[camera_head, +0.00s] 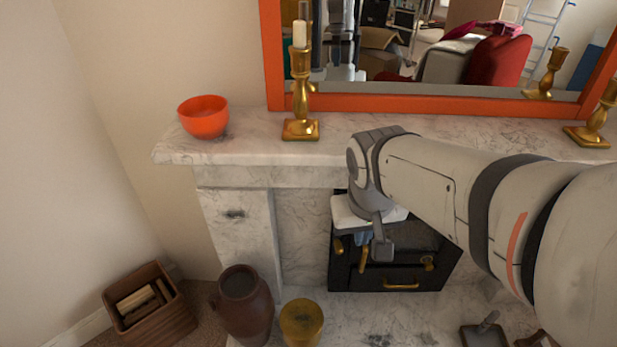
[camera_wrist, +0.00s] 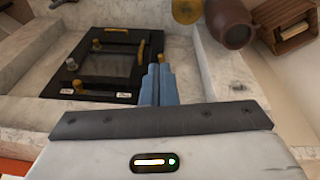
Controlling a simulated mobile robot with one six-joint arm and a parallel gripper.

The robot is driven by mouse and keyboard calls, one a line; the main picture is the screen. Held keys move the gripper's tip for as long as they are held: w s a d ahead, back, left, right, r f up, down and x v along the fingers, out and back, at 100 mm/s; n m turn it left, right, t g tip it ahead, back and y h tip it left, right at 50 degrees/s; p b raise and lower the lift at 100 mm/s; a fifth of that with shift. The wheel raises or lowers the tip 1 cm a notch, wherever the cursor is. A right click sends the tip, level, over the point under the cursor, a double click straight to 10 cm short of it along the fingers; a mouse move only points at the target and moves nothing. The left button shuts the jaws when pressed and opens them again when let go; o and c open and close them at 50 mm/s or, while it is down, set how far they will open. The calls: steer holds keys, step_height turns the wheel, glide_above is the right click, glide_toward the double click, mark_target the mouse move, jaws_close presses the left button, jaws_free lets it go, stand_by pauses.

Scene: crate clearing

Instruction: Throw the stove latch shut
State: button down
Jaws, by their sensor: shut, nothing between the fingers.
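The black stove (camera_head: 345,278) sits in the marble fireplace, partly hidden by my arm; its dark door glass (camera_wrist: 108,64) shows in the wrist view. An upright brass bar (camera_head: 363,258) is on the door's left side in the head view. A shorter brass piece (camera_head: 338,246) is further left, and in the wrist view a brass piece (camera_wrist: 161,58) shows just past my fingertips. I cannot tell which brass part is the latch, or whether anything touches. My gripper (camera_wrist: 159,72) is shut and empty, its blue fingers pointing at the stove's left side.
The marble mantel (camera_head: 360,125) juts out above the stove, close to my wrist, with a brass candlestick (camera_head: 301,100) and an orange bowl (camera_head: 204,117). A brown jug (camera_head: 243,310), a yellow pot (camera_head: 301,322) and a wooden crate (camera_head: 150,310) stand below left.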

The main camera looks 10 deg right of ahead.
mark_target(342, 238)
steer(key=w+a+f+t+h+b, duration=0.15)
steer(key=w+a+f+b, duration=0.25)
steer(key=w+f+b, duration=0.85)
steer(key=w+a+f+t+h+b, duration=0.1)
steer(key=w+a+f+h+b, duration=0.25)
steer(key=w+f+b, duration=0.9)
steer(key=d+f+b, duration=0.2)
steer(key=d+f, duration=0.6)
steer(key=f, duration=0.3)
steer(key=shift+w+f+m+y, duration=0.15)
steer(key=shift+f+m+y, duration=0.15)
steer(key=shift+f+m, duration=0.1)
steer(key=shift+a+g, duration=0.1)
steer(key=shift+g, duration=0.15)
